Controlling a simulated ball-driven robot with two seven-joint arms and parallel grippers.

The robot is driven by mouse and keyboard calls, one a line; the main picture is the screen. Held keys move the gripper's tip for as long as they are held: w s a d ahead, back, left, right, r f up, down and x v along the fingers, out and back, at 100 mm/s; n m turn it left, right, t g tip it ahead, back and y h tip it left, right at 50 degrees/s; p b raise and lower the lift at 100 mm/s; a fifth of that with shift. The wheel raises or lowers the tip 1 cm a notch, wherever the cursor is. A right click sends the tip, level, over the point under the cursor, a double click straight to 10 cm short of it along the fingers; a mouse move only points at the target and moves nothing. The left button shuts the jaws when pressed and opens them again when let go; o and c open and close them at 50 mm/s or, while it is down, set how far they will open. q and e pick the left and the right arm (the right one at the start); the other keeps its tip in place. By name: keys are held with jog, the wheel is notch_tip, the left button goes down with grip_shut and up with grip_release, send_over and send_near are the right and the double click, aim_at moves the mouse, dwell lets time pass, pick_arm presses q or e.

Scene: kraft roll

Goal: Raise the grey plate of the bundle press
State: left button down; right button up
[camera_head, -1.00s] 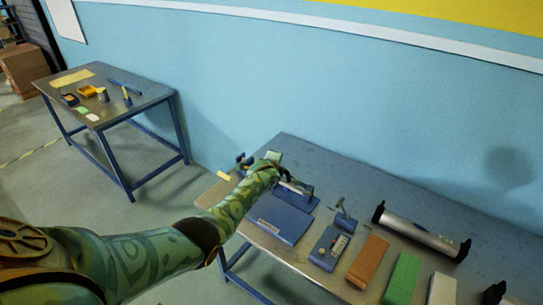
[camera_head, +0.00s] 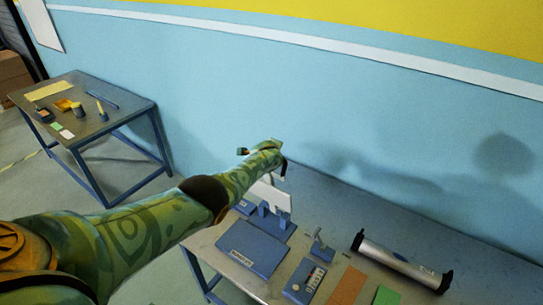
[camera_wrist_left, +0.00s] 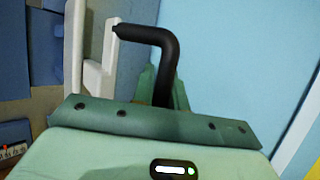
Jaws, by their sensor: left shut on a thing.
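The grey plate (camera_head: 272,194) of the bundle press stands raised and tilted above its blue base (camera_head: 271,224) in the head view. Its pale edge (camera_wrist_left: 80,50) and its bent black handle (camera_wrist_left: 155,36) show in the left wrist view. My left gripper (camera_head: 279,168) is at the top of the plate in the head view, shut on the handle. In the wrist view its green fingers (camera_wrist_left: 160,88) are around the handle's lower end, which is partly hidden. My right gripper is not in view.
A blue labelled block (camera_head: 252,249) lies in front of the press. A small blue device (camera_head: 303,281), brown (camera_head: 347,286) and green (camera_head: 386,296) pads and a silver roller (camera_head: 402,262) lie to the right. Another table (camera_head: 95,118) with small items stands at left. The blue wall is behind.

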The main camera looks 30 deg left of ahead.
pick_arm(q)
jog(key=shift+f, duration=0.35)
jog(key=c, duration=1.8)
grip_release()
jog(key=shift+d, duration=0.1)
jog(key=shift+o, duration=0.5)
jog(key=shift+w, duration=0.1)
jog(key=shift+w, duration=0.1)
jog(key=shift+r, duration=0.1)
jog(key=p+v, duration=0.3)
jog(key=p, duration=0.1)
jog(key=p+v, duration=0.3)
jog(key=p, duration=0.1)
jog(key=shift+w+r, duration=0.1)
jog(key=shift+r, duration=0.3)
jog(key=v, duration=1)
jog(key=shift+s+f, duration=0.25)
jog(key=shift+f, duration=0.1)
